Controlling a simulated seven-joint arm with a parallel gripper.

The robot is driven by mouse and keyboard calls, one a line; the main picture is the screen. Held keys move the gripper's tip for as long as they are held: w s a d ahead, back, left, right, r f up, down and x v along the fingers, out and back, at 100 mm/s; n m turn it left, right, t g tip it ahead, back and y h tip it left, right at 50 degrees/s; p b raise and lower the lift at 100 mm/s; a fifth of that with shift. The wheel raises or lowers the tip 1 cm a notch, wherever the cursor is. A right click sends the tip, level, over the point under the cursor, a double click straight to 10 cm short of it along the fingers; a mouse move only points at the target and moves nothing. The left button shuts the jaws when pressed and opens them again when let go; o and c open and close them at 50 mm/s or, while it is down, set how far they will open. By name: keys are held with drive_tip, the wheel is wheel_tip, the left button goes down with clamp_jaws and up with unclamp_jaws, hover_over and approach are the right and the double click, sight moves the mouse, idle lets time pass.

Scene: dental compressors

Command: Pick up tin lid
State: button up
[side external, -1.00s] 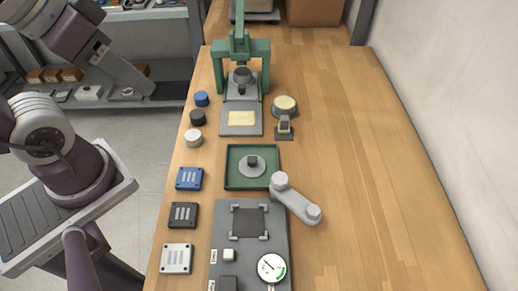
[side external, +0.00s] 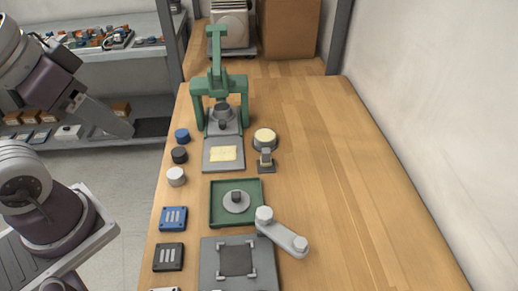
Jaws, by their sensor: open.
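A grey round disc with a dark square knob, which looks like the tin lid (side external: 237,203), lies in a green square tray (side external: 213,221) on the wooden table. An open round tin (side external: 265,139) with a cream filling stands farther back, to the right of the press. My gripper (side external: 128,131) is at the left, off the table's left edge and well away from the lid. It is open, with nothing seen in it. The view shows it edge-on, so the gap between its fingers is hidden.
A green press (side external: 220,86) stands at the back. A grey lever arm (side external: 282,232) lies close to the tray's front right corner. Blue, black and white knobs and switch blocks line the left edge. The table's right half is clear, beside a wall.

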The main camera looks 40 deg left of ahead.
drive_tip(key=m+g, duration=0.6)
drive_tip(key=m, duration=2.1)
hover_over(236, 195)
drive_tip(key=f, duration=1.8)
drive_tip(key=shift+s+d, duration=0.2)
drive_tip(key=shift+s, duration=0.15)
drive_tip(key=f, duration=0.6)
drive_tip(key=shift+w+a+f, duration=0.25)
drive_tip(key=shift+w+f, duration=0.15)
clamp_jaws()
